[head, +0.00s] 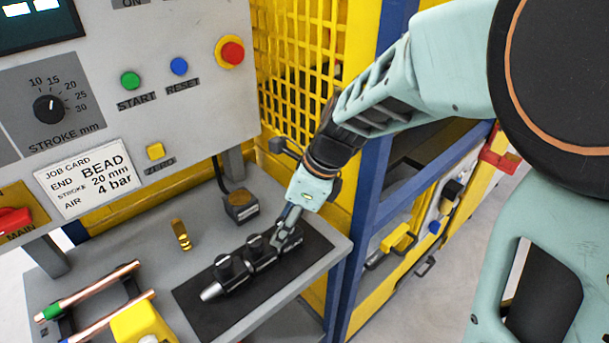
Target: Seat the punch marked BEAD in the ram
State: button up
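Several dark cylindrical punches lie in a row on a black mat (199,313) on the grey bench. The nearest punch (232,271) has a silver tip pointing to the lower left. A middle punch (261,251) lies behind it. My gripper (288,238) is low over the far right end of the row, with its fingers at the farthest punch and partly covering it. I cannot tell whether the fingers are closed on it. No marking on any punch is readable, so I cannot tell which is BEAD. I cannot make out the ram in this view.
The job card (85,178) reads END BEAD, STROKE 20 mm, AIR 4 bar. A brass piece (181,236), a small dark block (241,206), copper tubes (95,291) and a yellow block (141,323) are on the bench. The control panel (200,115) overhangs its back; yellow mesh (293,75) stands behind my arm.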

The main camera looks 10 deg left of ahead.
grip_shut()
dwell(0.3)
jog(key=shift+w+r, duration=0.1)
